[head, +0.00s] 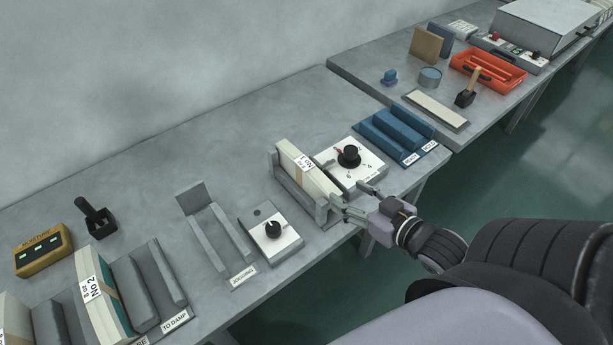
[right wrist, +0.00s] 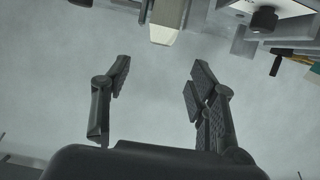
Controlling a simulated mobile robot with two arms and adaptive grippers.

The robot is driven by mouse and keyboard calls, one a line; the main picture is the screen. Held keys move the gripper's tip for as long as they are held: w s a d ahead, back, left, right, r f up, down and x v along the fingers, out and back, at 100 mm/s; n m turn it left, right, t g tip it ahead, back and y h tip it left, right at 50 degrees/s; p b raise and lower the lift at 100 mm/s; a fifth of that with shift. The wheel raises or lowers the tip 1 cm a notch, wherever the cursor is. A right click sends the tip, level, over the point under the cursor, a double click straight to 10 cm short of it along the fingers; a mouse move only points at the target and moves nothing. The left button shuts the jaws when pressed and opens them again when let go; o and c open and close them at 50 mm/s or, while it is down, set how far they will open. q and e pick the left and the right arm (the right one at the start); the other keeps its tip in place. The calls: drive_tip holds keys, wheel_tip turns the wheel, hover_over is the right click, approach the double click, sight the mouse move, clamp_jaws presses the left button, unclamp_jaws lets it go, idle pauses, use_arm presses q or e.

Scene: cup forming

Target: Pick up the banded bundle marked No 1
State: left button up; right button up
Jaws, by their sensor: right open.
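The banded bundle No 1 (head: 318,183) is a cream stack with a tan band and a "No 1" label, standing on edge in a grey cradle (head: 275,163) near the middle of the table. My right gripper (head: 353,198) is open and empty, just off the bundle's near right end by the table's front edge. In the right wrist view, the open fingers (right wrist: 160,82) have bare space between them. The cream end of bundle No 1 (right wrist: 166,20) shows beyond them at the top, apart from the fingers. My left gripper is out of view.
A white dial box (head: 365,170) stands close right of the cradle, with a blue slotted rack (head: 400,135) beyond. An empty jogging fixture (head: 232,232) and another dial box (head: 285,240) are left. Bundle No 2 (head: 98,305) stands in a grey rack at lower left.

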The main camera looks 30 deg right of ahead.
sight(309, 164)
drive_tip(key=x, duration=0.4)
drive_tip(key=p+x, duration=0.1)
drive_tip(key=x, duration=0.3)
drive_tip(key=r+p+x, duration=0.1)
drive_tip(key=x, duration=0.3)
drive_tip(key=shift+w, duration=0.2)
drive_tip(key=p+x, duration=0.1)
drive_tip(key=x, duration=0.3)
drive_tip(key=shift+w+d+r, duration=0.1)
drive_tip(key=shift+w, duration=0.3)
drive_tip(key=shift+w+f, duration=0.2)
drive_tip(key=shift+w, duration=0.1)
drive_tip(key=shift+s, duration=0.1)
drive_tip(key=shift+c, duration=0.2)
drive_tip(key=shift+c, duration=0.6)
clamp_jaws()
